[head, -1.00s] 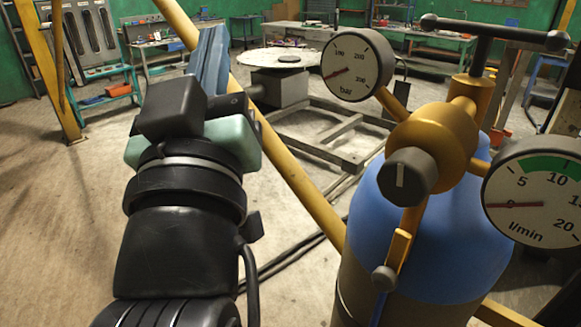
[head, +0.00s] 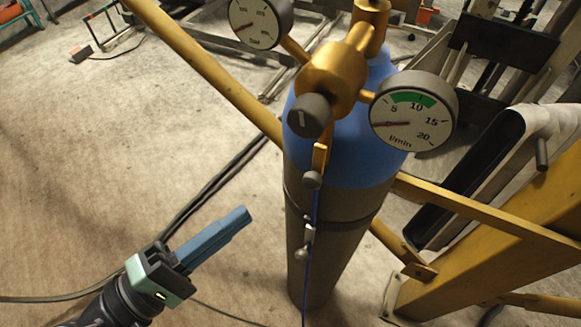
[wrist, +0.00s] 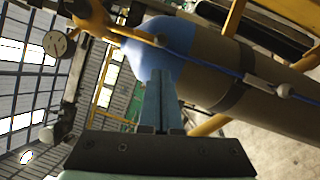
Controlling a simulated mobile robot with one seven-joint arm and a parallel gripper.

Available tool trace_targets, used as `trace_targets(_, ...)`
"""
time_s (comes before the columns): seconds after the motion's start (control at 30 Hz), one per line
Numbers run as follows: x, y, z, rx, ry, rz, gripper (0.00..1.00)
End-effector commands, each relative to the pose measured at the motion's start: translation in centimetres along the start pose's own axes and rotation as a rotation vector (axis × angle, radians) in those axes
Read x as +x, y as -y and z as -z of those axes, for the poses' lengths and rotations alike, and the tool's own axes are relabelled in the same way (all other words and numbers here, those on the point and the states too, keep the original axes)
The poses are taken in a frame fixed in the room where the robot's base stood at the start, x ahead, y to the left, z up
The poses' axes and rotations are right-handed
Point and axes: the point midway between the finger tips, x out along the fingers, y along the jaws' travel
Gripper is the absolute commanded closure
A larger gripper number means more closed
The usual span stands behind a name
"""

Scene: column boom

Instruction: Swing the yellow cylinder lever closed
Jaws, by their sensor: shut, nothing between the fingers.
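The yellow lever (head: 320,158) hangs below the brass valve body (head: 318,75) on the front of the blue-topped gas cylinder (head: 340,150). A grey knob (head: 311,180) is at its lower end. My gripper (head: 243,218) is left of the cylinder in the head view, clear of the lever, with its blue fingers together and empty. In the wrist view my fingertips (wrist: 160,78) overlap the blue shoulder of the cylinder. The yellow lever (wrist: 134,35) shows above them there, apart from the fingers.
Two round gauges, left (head: 261,20) and right (head: 414,112), flank the valve. A yellow diagonal bar (head: 205,72) passes behind the cylinder, and a yellow frame (head: 480,240) stands to its right. A thin blue hose (head: 315,210) runs down the front. Floor left of the cylinder is mostly open.

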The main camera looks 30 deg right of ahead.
Motion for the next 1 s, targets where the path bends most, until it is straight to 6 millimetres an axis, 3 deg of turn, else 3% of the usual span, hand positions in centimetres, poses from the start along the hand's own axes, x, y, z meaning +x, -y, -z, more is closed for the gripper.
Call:
trace_targets(0.27, 0.5, -0.1, 0.0, 0.002, -0.001, 0.001, 1.0)
trace_targets(0.7, 7.8, -0.3, -0.1, 0.002, 0.001, 0.003, 1.0)
trace_targets(1.0, 10.1, -0.1, 0.1, 0.004, -0.002, 0.002, 1.0)
